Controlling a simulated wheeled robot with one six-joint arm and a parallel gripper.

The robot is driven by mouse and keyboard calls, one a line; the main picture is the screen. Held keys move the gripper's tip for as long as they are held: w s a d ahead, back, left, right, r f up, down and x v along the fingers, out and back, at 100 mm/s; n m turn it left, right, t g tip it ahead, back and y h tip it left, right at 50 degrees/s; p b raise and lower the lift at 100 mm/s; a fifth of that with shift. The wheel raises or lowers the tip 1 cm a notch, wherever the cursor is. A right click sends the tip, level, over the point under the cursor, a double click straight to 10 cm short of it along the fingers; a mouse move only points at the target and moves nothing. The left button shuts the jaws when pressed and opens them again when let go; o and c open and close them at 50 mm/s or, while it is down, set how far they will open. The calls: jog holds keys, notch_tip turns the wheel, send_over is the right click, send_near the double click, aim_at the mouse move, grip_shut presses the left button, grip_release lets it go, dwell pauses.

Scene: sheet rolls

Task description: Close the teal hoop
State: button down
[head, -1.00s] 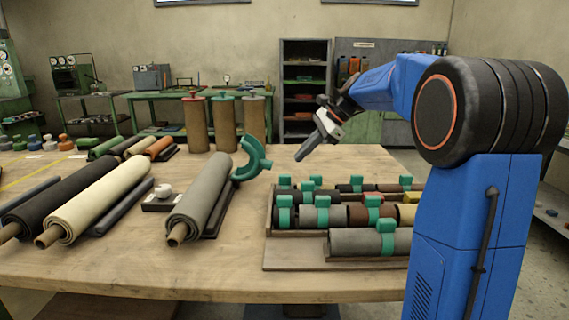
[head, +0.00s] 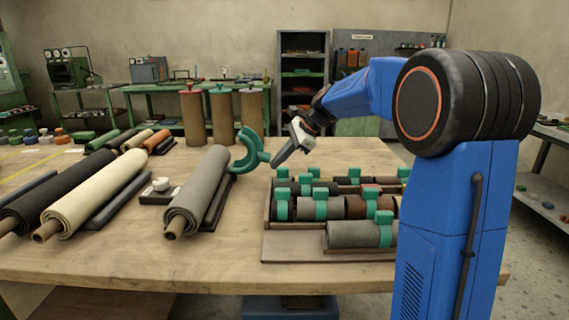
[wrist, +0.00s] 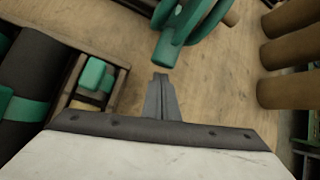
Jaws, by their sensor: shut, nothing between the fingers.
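The teal hoop (head: 247,152) stands open as a C-shaped arc at the far end of a grey sheet roll (head: 198,192). Its stubby tab points right, toward my gripper. In the wrist view the hoop (wrist: 183,32) is at the top centre, partly cut off by the frame edge. My gripper (head: 275,163) is shut and empty, its tips pointing down and left beside the hoop's tab. In the wrist view the fingertips (wrist: 160,77) are just below the hoop's near end, with a small gap seen; contact cannot be told.
A wooden tray (head: 285,248) of rolls with teal clips stands right of the hoop. Three upright brown rolls (head: 222,118) stand behind it. Black and cream rolls (head: 95,195) lie at the left.

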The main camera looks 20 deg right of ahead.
jog(key=shift+s+a+r, duration=0.1)
jog(key=shift+a+r, duration=0.15)
jog(key=shift+r, duration=0.15)
jog(key=shift+r, duration=0.1)
